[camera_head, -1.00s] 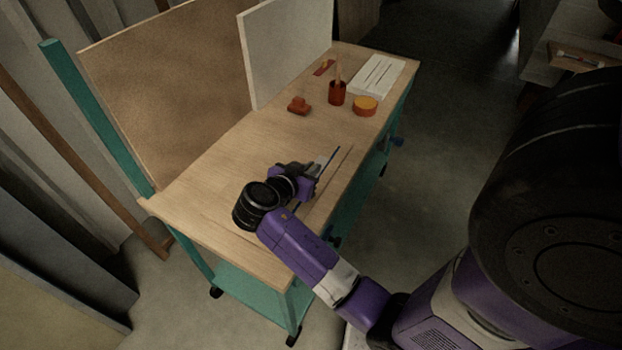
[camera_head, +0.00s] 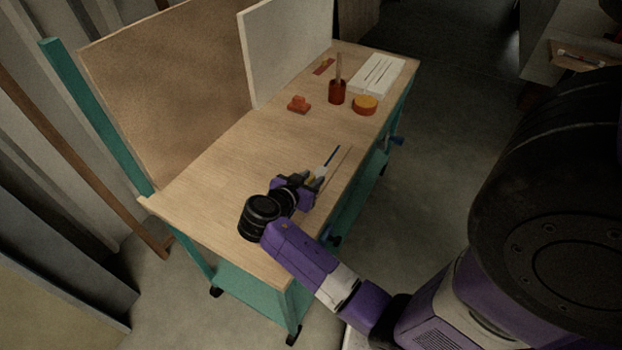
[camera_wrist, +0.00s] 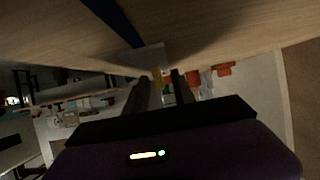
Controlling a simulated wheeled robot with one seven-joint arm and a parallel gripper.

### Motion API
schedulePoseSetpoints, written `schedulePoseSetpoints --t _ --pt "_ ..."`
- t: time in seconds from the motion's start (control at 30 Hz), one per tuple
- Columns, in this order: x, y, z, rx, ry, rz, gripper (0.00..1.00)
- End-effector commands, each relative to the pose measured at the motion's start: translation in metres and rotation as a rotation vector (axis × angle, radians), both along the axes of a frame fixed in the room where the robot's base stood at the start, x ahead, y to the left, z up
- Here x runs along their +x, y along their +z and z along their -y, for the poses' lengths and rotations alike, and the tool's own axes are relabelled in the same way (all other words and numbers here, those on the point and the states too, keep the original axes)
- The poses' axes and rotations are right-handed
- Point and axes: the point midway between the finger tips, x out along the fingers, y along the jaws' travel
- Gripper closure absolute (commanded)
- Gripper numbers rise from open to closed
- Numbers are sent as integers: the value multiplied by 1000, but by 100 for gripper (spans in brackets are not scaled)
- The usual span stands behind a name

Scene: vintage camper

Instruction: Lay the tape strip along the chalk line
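A thin dark blue strip (camera_head: 331,156), which looks like the tape strip, lies on the wooden bench top in front of my gripper. It also shows in the wrist view (camera_wrist: 118,22), slanting across the wood. A thin pale line (camera_head: 341,164), possibly the chalk line, runs roughly parallel just right of the strip. My gripper (camera_head: 317,175) is low over the bench at the strip's near end. In the wrist view its two dark fingers (camera_wrist: 160,78) stand apart with a gap. A small yellow piece (camera_wrist: 157,73) shows between their tips; whether they touch it is unclear.
Further back on the bench (camera_head: 205,210) are a red block (camera_head: 299,104), a red cup with a stick (camera_head: 337,93), an orange round tin (camera_head: 365,105) and a white slotted tray (camera_head: 377,75). Brown (camera_head: 170,85) and white (camera_head: 287,50) panels stand along the left edge.

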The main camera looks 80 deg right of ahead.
Motion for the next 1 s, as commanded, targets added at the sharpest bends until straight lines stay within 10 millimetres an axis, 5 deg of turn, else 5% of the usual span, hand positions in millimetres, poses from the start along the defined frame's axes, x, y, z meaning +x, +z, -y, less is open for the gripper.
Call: schedulePoseSetpoints --t 0.37,1.0 --pt "1 5 -2 0 1 0 70" --pt "25 51 -98 0 3 1 70"
